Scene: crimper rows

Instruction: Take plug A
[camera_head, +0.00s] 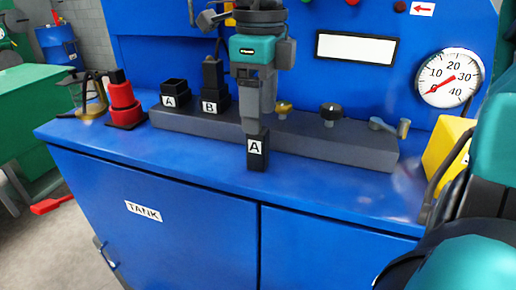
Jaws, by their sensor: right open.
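Plug A (258,157), a small black block with a white A label, stands upright on the blue bench top, in front of the grey strip. My right gripper (257,125) points down directly over it, fingers open at the plug's upper end. I cannot tell whether the fingers touch the plug. The gripper hides the plug's top. A black socket labelled A (174,90) sits on the left end of the grey strip. My left gripper is not in view.
Beside socket A, a black plug (213,75) stands at the B label. The grey strip (320,140) carries a yellow knob (284,107), a black knob (331,112) and a lever (390,127). A red part (123,103) stands left, a yellow box (445,150) right.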

